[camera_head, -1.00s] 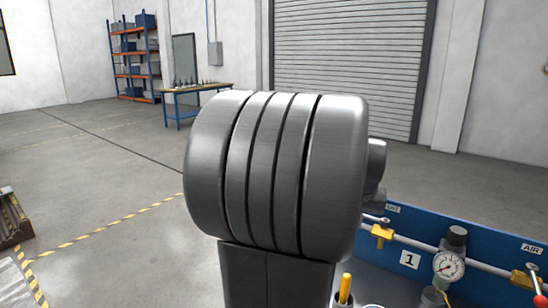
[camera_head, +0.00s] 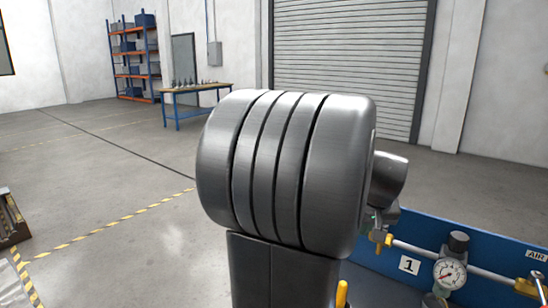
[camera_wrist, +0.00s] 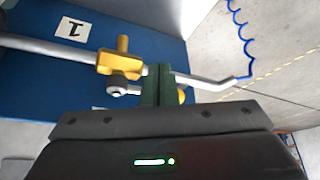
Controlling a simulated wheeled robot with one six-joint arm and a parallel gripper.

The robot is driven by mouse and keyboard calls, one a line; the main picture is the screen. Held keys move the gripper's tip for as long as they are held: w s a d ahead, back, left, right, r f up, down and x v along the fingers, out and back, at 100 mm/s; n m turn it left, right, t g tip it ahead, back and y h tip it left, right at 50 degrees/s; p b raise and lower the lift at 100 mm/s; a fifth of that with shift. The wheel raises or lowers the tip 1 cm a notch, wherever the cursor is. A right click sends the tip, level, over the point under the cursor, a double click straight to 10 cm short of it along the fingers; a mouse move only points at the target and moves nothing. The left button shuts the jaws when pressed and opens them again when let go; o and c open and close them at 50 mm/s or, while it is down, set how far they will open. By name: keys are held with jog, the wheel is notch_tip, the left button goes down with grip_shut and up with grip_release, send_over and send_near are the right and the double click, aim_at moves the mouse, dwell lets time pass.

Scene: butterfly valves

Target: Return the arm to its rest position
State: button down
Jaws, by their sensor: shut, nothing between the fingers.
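My gripper (camera_wrist: 157,86) shows in the wrist view as dark green fingers, shut and empty. In that view its fingertips overlap the right side of a yellow valve body (camera_wrist: 121,65); whether they touch it I cannot tell. In the head view, my own grey arm joint fills the middle and hides much of the bench. The gripper itself is not clear there.
A blue panel (camera_head: 482,243) at lower right carries a pipe, a gauge (camera_head: 449,272) and a label "1" (camera_head: 409,265). A blue-framed table (camera_head: 197,90) and an orange and blue shelf (camera_head: 133,55) stand far back. The floor on the left is mostly open.

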jog(key=shift+s+d+n+y, duration=0.15)
jog(key=shift+s+n+y, duration=0.2)
jog(key=shift+n, duration=0.35)
jog(key=shift+s, duration=0.3)
